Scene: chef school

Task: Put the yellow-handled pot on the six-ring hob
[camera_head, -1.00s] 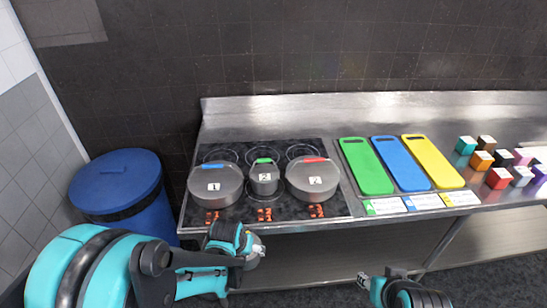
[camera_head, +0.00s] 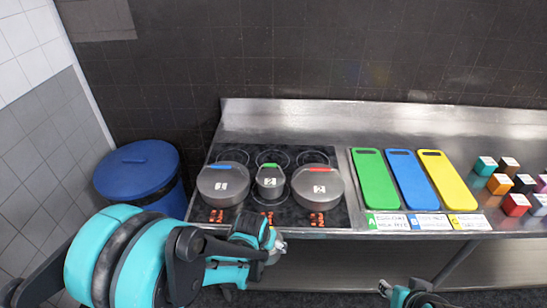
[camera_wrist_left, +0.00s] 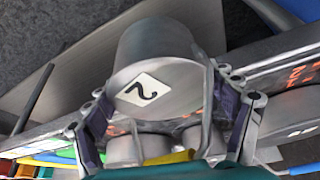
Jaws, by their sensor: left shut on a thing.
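My left gripper (camera_wrist_left: 168,118) is shut on a grey pot (camera_wrist_left: 165,70) with a white label reading 2, and the pot looks tilted in the left wrist view.
The rear rings are bare behind the standing pots. Green (camera_head: 375,181), blue (camera_head: 412,182) and yellow (camera_head: 447,182) boards lie right of the hob, with several coloured cubes farther right. A blue bin (camera_head: 137,172) stands left of the counter. A lower shelf (camera_head: 365,262) runs beneath.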

